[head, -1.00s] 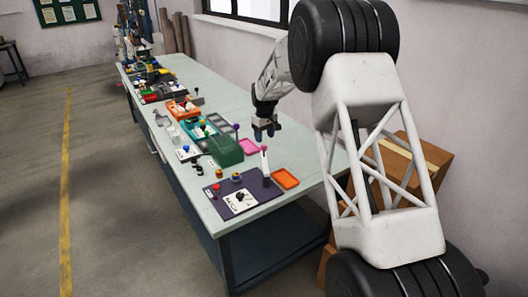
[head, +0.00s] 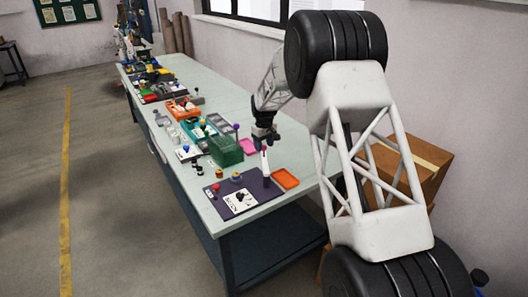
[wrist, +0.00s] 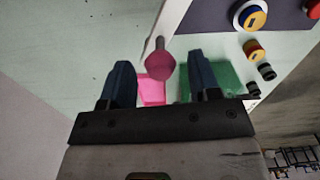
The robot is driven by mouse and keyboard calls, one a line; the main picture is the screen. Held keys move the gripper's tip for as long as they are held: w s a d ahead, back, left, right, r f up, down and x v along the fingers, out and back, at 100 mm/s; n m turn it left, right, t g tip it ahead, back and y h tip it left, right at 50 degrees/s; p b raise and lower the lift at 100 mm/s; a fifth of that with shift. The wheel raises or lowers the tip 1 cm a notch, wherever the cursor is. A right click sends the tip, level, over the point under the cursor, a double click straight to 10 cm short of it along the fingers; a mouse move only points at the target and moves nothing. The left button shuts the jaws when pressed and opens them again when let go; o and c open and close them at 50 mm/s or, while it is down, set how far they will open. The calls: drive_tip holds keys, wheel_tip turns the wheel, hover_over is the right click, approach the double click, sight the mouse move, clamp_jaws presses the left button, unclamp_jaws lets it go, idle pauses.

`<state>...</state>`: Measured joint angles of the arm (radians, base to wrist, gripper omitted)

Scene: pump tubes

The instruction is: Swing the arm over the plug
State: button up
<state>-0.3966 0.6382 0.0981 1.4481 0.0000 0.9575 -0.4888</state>
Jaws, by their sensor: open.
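A dark purple board (head: 258,200) lies near the table's front end. A white upright lever (head: 265,165) stands at its far right part. In the wrist view the lever's pink knob (wrist: 160,65) lies between my finger tips. My gripper (head: 265,143) is open and points down at the lever's top; it also shows in the wrist view (wrist: 159,60). The fingers show a gap on both sides of the knob. A small black piece (head: 243,197) sits on the board's white plate; I cannot tell whether it is the plug.
An orange tray (head: 286,178) lies right of the lever. A green box (head: 226,151), a pink tray (wrist: 152,90) and several coloured knobs stand close by. A red knob (head: 215,187) is on the board's left. The table's right strip is mostly clear.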

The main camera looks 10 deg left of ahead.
sight(264, 151)
drive_tip(key=shift+f, duration=1.7)
clamp_jaws()
